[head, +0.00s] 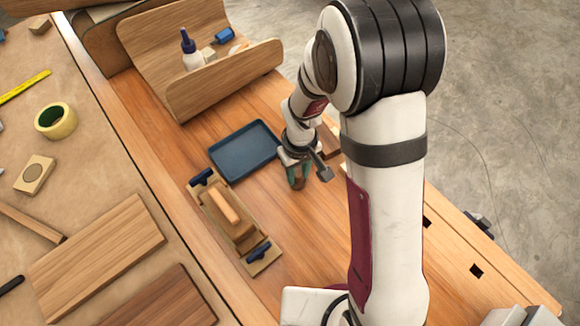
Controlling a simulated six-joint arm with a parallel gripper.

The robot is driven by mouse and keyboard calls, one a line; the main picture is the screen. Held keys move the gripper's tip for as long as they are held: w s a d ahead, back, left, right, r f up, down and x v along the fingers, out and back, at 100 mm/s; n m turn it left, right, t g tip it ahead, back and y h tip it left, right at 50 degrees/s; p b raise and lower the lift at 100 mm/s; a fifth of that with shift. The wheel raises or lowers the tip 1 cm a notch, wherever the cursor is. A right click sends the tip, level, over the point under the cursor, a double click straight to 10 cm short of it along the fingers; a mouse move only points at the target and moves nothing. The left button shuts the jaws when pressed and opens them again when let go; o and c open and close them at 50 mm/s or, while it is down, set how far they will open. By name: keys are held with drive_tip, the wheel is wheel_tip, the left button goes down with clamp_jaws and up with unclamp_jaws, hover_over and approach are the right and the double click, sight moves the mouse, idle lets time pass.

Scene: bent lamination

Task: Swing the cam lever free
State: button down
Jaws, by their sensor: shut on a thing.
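My gripper (297,178) is low over the bench, just right of the blue tray. No cam lever can be made out for certain.
The blue tray (243,165) looks empty. A curved wooden rack (205,85) at the back holds a glue bottle (191,55) and a blue roll. A brown piece (330,141) is partly hidden behind my arm. The left bench holds tape (56,121) and boards (97,258).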

sight(315, 184)
drive_tip(key=d+n, duration=0.2)
drive_tip(key=shift+n, duration=0.4)
drive_tip(key=d+n, duration=0.2)
drive_tip(key=n, duration=0.1)
drive_tip(key=shift+w+d+n, duration=0.2)
drive_tip(key=shift+n, duration=0.1)
drive_tip(key=shift+w+d+n, duration=0.35)
drive_tip(key=shift+d+n, duration=0.35)
drive_tip(key=shift+n, duration=0.5)
drive_tip(key=shift+w+d+n, duration=0.55)
drive_tip(key=shift+d+n, duration=0.15)
drive_tip(key=shift+n, duration=0.6)
drive_tip(key=c, duration=0.6)
unclamp_jaws()
